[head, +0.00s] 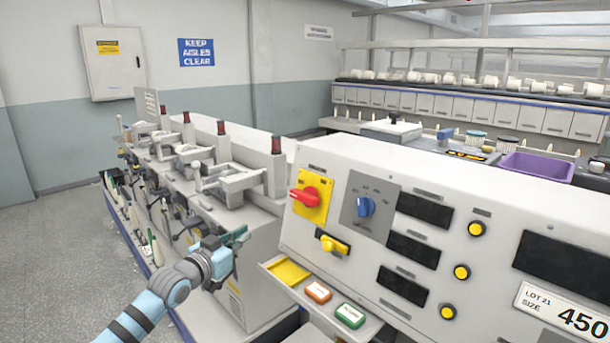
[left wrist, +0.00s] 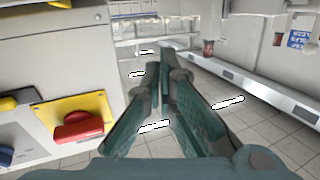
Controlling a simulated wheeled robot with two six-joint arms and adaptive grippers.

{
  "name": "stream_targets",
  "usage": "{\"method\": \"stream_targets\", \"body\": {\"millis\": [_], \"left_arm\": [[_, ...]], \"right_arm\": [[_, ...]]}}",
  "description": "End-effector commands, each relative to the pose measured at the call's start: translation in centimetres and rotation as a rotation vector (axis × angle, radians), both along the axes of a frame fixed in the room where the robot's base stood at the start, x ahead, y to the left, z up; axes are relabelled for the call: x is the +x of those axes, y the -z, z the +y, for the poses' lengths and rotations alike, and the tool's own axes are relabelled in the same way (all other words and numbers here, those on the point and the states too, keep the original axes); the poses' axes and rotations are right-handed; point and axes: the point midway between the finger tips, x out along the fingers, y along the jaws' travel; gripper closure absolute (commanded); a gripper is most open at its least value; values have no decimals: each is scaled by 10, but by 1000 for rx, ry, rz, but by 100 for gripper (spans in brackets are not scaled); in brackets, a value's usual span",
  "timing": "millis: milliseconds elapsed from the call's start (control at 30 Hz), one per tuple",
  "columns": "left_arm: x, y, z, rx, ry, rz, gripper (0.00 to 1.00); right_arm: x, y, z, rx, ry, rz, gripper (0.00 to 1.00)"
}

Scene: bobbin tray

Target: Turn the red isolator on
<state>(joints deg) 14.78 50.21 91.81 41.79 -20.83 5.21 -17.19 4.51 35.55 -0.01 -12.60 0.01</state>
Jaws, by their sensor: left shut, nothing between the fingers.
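The red isolator (head: 306,197) is a red rotary handle on a yellow plate (head: 323,181), on the sloped white control panel in the head view. Its handle lies nearly level, slightly tilted. It also shows in the left wrist view as a red handle (left wrist: 80,129) on a yellow plate (left wrist: 92,103), at the lower left. My left gripper (head: 240,234) is to the left of the panel and lower than the isolator, apart from it. Its fingers (left wrist: 166,92) are shut with nothing between them. My right gripper is not in view.
A blue knob (head: 365,206) and a yellow switch (head: 332,244) sit close to the isolator. A small shelf (head: 271,266) with orange (head: 318,291) and green (head: 350,315) items juts out below. Winding machines (head: 230,184) stand behind my left gripper. The space before the isolator looks clear.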

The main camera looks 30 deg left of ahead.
Motion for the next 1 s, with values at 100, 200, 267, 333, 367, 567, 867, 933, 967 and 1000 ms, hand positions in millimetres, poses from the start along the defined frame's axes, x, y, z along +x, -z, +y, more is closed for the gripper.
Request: {"method": "stream_targets", "body": {"millis": [100, 200, 267, 333, 367, 567, 867, 933, 967, 1000], "left_arm": [[-16, -122, -68, -50, 205, -128, 100], [-35, -164, -108, -74, 323, -161, 100], [-40, -174, -120, -82, 355, -165, 100], [-39, -178, -124, -88, 365, -169, 100], [-36, -179, -125, -89, 364, -169, 100], [-4, -183, -136, -95, 363, -170, 100], [52, -181, -157, -88, 367, -162, 100], [47, -165, -154, -84, 365, -161, 100], [46, -161, -153, -84, 364, -161, 100], [45, -156, -153, -85, 365, -162, 100]], "right_arm": [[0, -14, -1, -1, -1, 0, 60], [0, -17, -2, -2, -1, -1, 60], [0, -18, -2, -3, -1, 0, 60], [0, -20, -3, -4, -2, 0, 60], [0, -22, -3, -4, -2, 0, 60], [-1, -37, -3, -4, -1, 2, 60], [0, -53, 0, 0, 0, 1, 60], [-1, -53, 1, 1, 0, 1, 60], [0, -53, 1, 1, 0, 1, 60], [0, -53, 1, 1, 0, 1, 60]]}}
